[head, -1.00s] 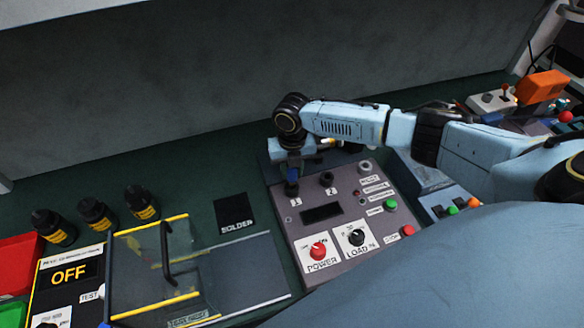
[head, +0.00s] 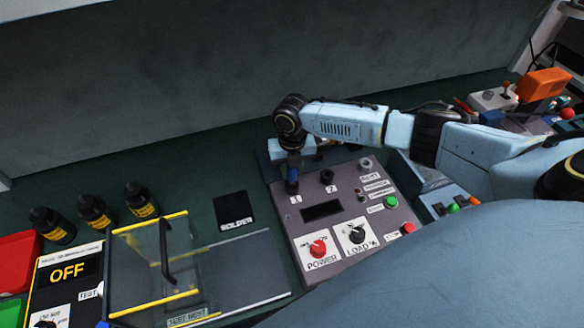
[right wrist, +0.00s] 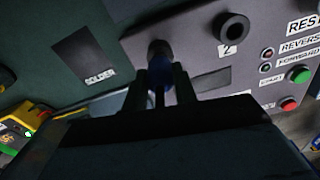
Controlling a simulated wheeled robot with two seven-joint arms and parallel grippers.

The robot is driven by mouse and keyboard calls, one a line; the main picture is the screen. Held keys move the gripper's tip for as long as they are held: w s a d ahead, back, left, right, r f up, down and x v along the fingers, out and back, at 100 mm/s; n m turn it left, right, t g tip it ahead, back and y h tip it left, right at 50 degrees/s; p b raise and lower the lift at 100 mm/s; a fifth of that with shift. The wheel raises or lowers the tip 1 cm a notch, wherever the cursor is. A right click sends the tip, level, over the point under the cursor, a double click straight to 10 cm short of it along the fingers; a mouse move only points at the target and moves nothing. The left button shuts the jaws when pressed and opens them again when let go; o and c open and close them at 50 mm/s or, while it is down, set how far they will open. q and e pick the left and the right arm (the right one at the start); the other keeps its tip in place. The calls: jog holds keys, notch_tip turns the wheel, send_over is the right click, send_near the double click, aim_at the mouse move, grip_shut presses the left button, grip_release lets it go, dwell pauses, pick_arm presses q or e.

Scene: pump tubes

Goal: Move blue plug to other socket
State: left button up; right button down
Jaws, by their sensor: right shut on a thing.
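The blue plug (head: 292,178) is at socket 1 on the grey control panel (head: 346,203), upright in the head view. In the right wrist view the blue plug (right wrist: 160,72) sits between the fingers at the dark socket 1 (right wrist: 159,48). My right gripper (head: 292,166) is shut on it; its fingers also show in the right wrist view (right wrist: 161,84). Whether the plug is fully seated cannot be told. Socket 2 (head: 327,177) is an empty dark ring to its right, also clear in the right wrist view (right wrist: 232,27). My left gripper is out of view.
The panel carries a red power knob (head: 318,248), a black load knob (head: 356,235) and green and red buttons. A clear-lidded test nest (head: 165,262) stands to the left, with several black bottles (head: 96,211) behind it. The black solder mat (head: 231,206) lies between on green surface.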

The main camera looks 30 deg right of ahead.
jog(key=shift+f+b, duration=0.75)
jog(key=shift+f, duration=0.45)
jog(key=c, duration=1)
grip_release()
jog(key=shift+c, duration=0.2)
notch_tip(320, 180, up, 13)
jog(key=shift+r, duration=0.2)
